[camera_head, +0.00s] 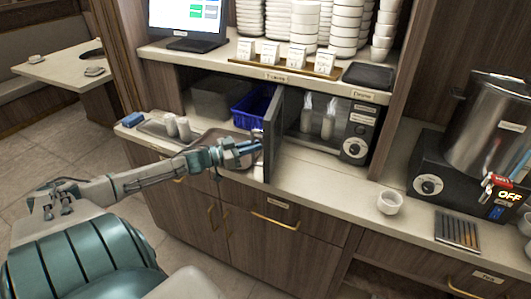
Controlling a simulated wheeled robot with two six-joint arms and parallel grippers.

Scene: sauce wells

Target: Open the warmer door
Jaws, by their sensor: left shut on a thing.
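The warmer (358,134) is a dark box with a knob panel, set in the shelf bay under the upper shelf. Its dark door (272,130) stands swung out from the left side of the warmer, seen nearly edge-on. Two pale bottles (306,115) show inside the open front. My left gripper (252,147) is at the left face of the door, shut on what looks like its handle; the grip itself is partly hidden. My right gripper is not in view.
A metal tray (222,137) and white cups (184,128) lie left of the door on the counter. A blue basket (250,107) stands behind. A white bowl (390,202) and a large urn (487,125) are at the right. The counter before the warmer is clear.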

